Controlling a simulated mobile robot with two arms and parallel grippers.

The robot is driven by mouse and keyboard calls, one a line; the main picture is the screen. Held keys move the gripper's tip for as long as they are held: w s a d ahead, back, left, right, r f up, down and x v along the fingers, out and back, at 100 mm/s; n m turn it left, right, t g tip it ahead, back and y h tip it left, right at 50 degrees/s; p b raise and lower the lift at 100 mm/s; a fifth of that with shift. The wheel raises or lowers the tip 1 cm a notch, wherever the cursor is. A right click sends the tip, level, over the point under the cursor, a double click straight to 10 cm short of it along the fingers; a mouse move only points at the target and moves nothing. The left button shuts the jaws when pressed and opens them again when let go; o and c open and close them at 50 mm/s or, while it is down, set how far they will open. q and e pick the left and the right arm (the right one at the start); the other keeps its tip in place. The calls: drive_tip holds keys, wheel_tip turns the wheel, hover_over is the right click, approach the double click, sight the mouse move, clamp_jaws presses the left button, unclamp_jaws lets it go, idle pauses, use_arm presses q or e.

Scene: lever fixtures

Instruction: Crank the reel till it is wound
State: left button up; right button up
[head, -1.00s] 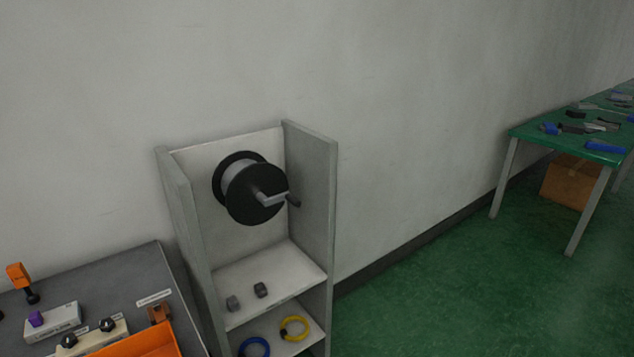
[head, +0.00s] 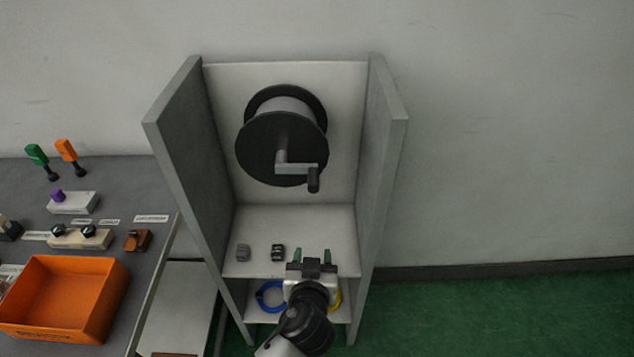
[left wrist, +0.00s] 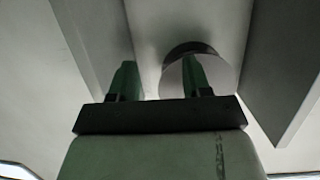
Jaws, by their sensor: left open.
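The black reel (head: 283,135) with a pale drum is mounted on the back panel of an open grey cabinet. Its crank arm ends in a dark handle (head: 313,180) at the lower right of the reel. My left gripper (head: 312,256) is in front of the cabinet, below the reel and handle and apart from them. Its green fingers point up and are open and empty. In the left wrist view the two fingers (left wrist: 158,80) stand apart, and the reel (left wrist: 205,68) shows behind the right one; the handle cannot be made out there. My right gripper is not in view.
The cabinet's side walls (head: 180,130) flank the reel. Two small dark blocks (head: 278,252) sit on its shelf, with a blue ring (head: 270,296) and a yellow ring below. At left, a grey table holds an orange bin (head: 65,258) and lever fixtures.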

sight(313, 183)
use_arm(q)
wheel_tip(313, 183, up, 13)
drive_tip(key=s+n+t, duration=0.2)
drive_tip(key=n+t, duration=0.1)
drive_tip(key=shift+y, duration=0.4)
drive_tip(key=w+p, duration=0.1)
drive_tip(key=w, duration=0.3)
drive_tip(key=w+p, duration=0.1)
drive_tip(key=w, duration=0.4)
drive_tip(key=shift+w+d+r, duration=0.15)
drive_tip(key=shift+w, duration=0.75)
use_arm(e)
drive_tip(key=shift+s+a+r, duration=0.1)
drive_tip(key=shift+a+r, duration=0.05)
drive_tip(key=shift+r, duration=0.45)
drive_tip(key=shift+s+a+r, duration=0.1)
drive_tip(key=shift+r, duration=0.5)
use_arm(q)
clamp_jaws()
